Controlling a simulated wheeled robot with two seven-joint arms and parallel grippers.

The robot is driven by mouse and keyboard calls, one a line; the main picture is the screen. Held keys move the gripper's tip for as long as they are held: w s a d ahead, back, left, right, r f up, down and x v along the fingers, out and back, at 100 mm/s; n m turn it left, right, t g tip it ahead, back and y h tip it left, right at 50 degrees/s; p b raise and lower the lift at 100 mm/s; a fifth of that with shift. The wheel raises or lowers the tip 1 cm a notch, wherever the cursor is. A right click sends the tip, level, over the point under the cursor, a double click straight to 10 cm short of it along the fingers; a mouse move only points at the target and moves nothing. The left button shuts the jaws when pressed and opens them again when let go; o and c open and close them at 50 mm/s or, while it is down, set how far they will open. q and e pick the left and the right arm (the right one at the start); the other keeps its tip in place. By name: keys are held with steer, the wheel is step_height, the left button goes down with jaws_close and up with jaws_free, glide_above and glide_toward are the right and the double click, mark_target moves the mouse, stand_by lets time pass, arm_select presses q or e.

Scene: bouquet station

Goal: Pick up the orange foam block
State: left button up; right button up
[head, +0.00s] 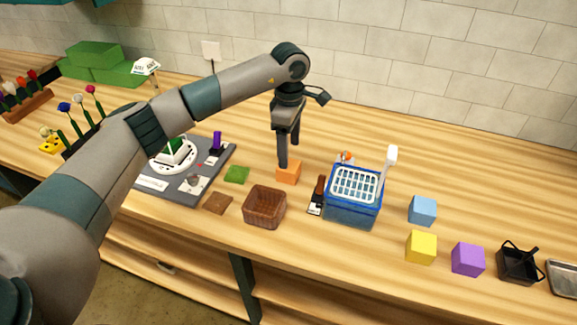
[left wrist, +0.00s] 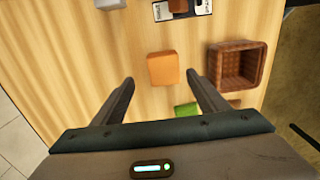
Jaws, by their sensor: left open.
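The orange foam block (head: 288,173) sits on the wooden counter behind the brown basket. My left gripper (head: 289,156) is above it, pointing down, with its fingers apart and nothing between them. In the left wrist view the orange block (left wrist: 163,69) lies just beyond the open fingertips of my left gripper (left wrist: 160,80), roughly centred between them. The block stands free of other things. My right gripper does not show in either view.
The brown basket (head: 265,205) is close to the block, with a green piece (head: 236,174) to the left. A blue basket (head: 352,208) and a dark bottle (head: 318,194) stand to the right. Blue (head: 422,210), yellow (head: 421,246) and purple (head: 468,259) blocks lie farther right.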

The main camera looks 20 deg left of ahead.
mark_target(289, 171)
arm_select(q)
steer(key=shift+f, duration=0.8)
steer(key=shift+s+f+p, duration=0.3)
steer(key=shift+f+p, duration=0.5)
steer(key=shift+p, duration=0.35)
step_height(289, 171, down, 3)
steer(key=shift+s+r+p, duration=0.1)
steer(key=shift+s+p, duration=0.05)
steer(key=shift+p, duration=0.6)
steer(key=shift+f, duration=0.4)
steer(key=shift+c, duration=0.3)
steer(key=c, duration=1.1)
